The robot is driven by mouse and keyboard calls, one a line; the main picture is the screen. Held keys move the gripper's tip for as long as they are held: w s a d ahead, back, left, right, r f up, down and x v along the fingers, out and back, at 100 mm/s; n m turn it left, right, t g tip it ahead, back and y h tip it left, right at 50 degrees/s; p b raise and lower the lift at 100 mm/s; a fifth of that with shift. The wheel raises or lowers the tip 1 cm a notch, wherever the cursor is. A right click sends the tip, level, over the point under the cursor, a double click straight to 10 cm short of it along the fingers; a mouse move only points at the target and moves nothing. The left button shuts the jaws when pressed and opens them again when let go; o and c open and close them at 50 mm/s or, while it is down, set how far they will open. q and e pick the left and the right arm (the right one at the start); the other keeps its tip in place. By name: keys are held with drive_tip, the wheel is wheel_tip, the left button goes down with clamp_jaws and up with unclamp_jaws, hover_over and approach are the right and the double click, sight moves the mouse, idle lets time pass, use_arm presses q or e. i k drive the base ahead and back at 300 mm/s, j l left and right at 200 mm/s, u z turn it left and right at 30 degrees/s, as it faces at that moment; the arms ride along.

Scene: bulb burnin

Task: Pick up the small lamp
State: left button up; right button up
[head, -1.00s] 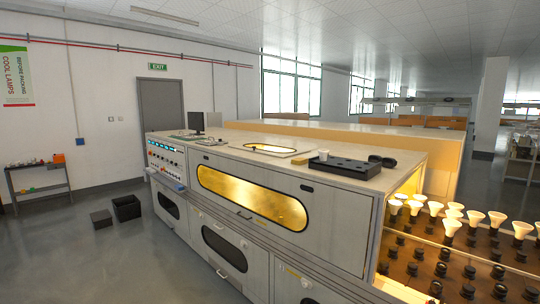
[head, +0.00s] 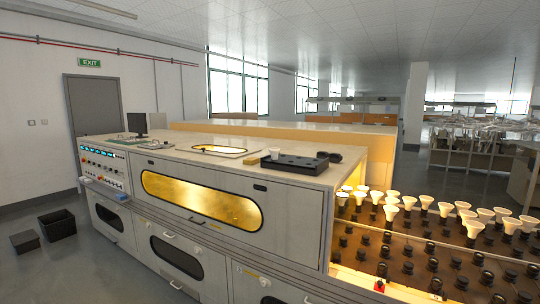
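Several lit and unlit reflector lamps (head: 473,229) stand upright in black sockets on the brown board at the right. Many other sockets (head: 384,254) on the board are empty. A small pale cup-like thing (head: 274,153) stands on the black tray on top of the machine; I cannot tell whether it is a lamp. Neither of my grippers shows in the head view.
The long grey machine (head: 285,213) with a glowing window fills the middle. A black tray (head: 300,163) and a monitor (head: 137,123) are on its top. Black bins (head: 57,225) stand on the floor at left. Open floor lies at the left; benches stand at far right.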

sight(274, 151)
drive_tip(key=z, duration=1.65)
drive_tip(key=u, duration=1.65)
drive_tip(key=j+u, duration=0.2)
drive_tip(key=i+j+u, duration=0.2)
drive_tip(key=j, duration=0.25)
drive_tip(key=j+u, duration=0.25)
drive_tip(key=i+j+u, duration=0.35)
drive_tip(key=i+j, duration=0.15)
drive_tip(key=i+j+u, duration=0.35)
drive_tip(key=i+j, duration=0.2)
drive_tip(key=i+j+u, duration=0.3)
drive_tip(key=i, duration=0.3)
drive_tip(key=i+l+z, duration=0.1)
drive_tip(key=i+z, duration=0.65)
drive_tip(key=i+j+z, duration=0.15)
drive_tip(key=i+z, duration=0.25)
drive_tip(key=i+j+z, duration=0.2)
drive_tip(key=z, duration=0.15)
drive_tip(key=i, duration=0.1)
